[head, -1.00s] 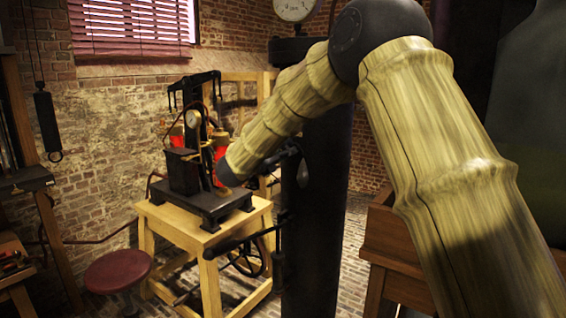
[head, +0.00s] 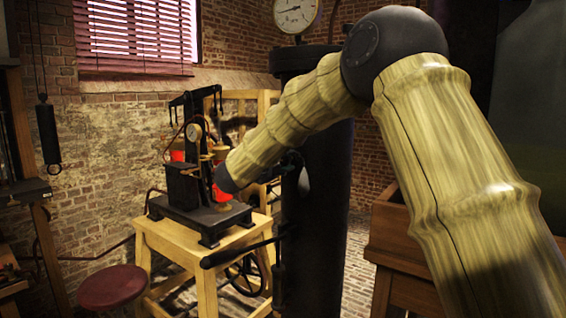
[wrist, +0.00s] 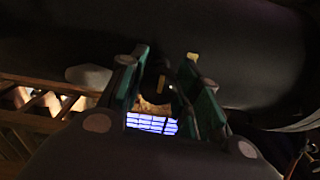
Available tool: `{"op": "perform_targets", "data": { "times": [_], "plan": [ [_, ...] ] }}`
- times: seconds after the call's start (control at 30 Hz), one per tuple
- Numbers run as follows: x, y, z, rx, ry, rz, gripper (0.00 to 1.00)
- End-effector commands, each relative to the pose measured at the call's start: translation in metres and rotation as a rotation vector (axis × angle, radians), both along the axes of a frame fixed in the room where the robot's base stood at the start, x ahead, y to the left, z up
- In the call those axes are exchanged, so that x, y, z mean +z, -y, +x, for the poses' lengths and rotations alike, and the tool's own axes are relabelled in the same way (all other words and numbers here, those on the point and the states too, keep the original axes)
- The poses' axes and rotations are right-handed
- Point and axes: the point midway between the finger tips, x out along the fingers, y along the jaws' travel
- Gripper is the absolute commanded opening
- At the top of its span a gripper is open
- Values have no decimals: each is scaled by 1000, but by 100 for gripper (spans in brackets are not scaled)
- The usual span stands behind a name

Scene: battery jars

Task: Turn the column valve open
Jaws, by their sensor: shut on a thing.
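The column (head: 325,200) is a thick dark upright cylinder near the middle of the head view. In the wrist view its dark surface (wrist: 240,50) fills the upper part. My gripper (wrist: 166,78) is up against it, with two green-padded fingers on either side of a small dark part with a yellow mark. This part looks like the handle of the column valve (wrist: 158,83), and the fingers are shut on it. Shadow hides its shape and how far it is turned. In the head view my forearm and the column's edge hide most of the gripper and valve.
A round gauge (head: 297,14) stands on top of the column. A wooden table (head: 185,245) with a black apparatus (head: 190,180) stands left of it. A red stool (head: 112,287) is at lower left. A wooden cabinet (head: 400,245) stands at right, under my arm.

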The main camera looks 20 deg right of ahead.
Motion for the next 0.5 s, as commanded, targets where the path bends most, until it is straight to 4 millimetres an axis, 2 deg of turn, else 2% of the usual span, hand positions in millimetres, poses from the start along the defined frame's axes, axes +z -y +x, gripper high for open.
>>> {"op": "perform_targets", "data": {
  "times": [0.5],
  "plan": [
    [-1, 1, 0, -1, -95, -74, 8]
  ]
}}
